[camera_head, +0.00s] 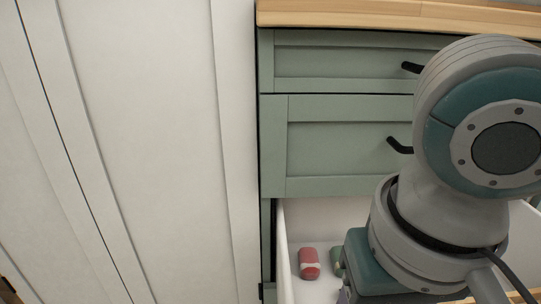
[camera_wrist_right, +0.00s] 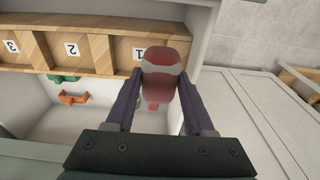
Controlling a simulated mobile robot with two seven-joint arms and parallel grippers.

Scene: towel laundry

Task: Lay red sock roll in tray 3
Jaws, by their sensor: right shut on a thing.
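In the right wrist view, my right gripper (camera_wrist_right: 163,80) is shut on a red sock roll (camera_wrist_right: 164,58) with a pale band. It holds the roll above the wooden compartment labelled 1. Tray 3 (camera_wrist_right: 20,62), the wooden compartment labelled 3, is at the far left of that view, apart from the roll. In the head view a red roll with a pale band (camera_head: 309,262) shows in the open drawer; whether it is the held one is unclear. My right arm hides much of the drawer, and the fingertips are not clear there. My left gripper is not in view.
The open white drawer (camera_head: 285,240) is below the green dresser's shut drawers (camera_head: 340,150). A greenish item (camera_head: 337,262) lies in it. The wrist view shows an orange item (camera_wrist_right: 72,97) and a green item (camera_wrist_right: 62,78) there. Tray 2 (camera_wrist_right: 75,65) lies between 1 and 3. A white cabinet (camera_head: 140,130) stands left.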

